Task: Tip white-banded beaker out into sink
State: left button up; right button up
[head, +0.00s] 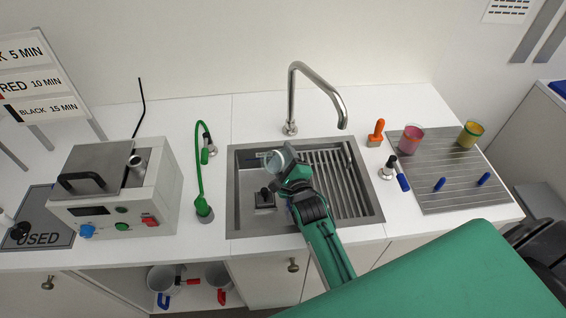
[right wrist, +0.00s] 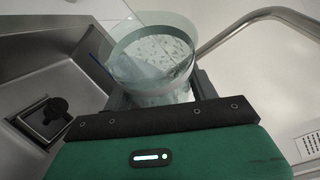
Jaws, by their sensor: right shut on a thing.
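The sink (head: 374,207) is a steel basin with a ribbed drainer on its right side and a dark drain fitting at its left; its basin wall also shows in the right wrist view (right wrist: 60,62). My right gripper (head: 291,174) is over the sink, shut on a clear beaker (head: 275,160). In the right wrist view the beaker (right wrist: 152,55) shows its open mouth, a pale band and pale speckles inside. The beaker looks tilted in the head view. Whether liquid is in it I cannot tell. My left gripper is not in view.
A curved tap (head: 318,82) stands behind the sink. A heater box (head: 122,190) and a green hose (head: 200,175) are to the left. A grey drying mat (head: 450,195) at right holds a pink beaker (head: 411,139) and a yellow beaker (head: 470,134). An orange brush (head: 376,133) stands near the sink.

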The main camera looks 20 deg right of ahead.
jog(key=n+t+b, duration=0.1)
jog(key=n, duration=0.1)
jog(key=n+t+b, duration=0.1)
jog(key=n+b, duration=0.1)
jog(key=shift+a+f+n, duration=0.2)
jog(key=shift+f+n, duration=0.1)
jog(key=shift+f, duration=0.1)
jog(key=shift+s+r+n, duration=0.1)
jog(key=shift+r+n, duration=0.25)
jog(key=shift+n, duration=0.05)
jog(key=shift+s+a+r+n+t+y, duration=0.1)
jog(key=shift+a+r+n+t+y, duration=0.2)
jog(key=shift+n, duration=0.35)
jog(key=shift+a+r+n+t+y, duration=0.1)
jog(key=shift+r+n+t+y, duration=0.25)
jog(key=shift+n, duration=0.3)
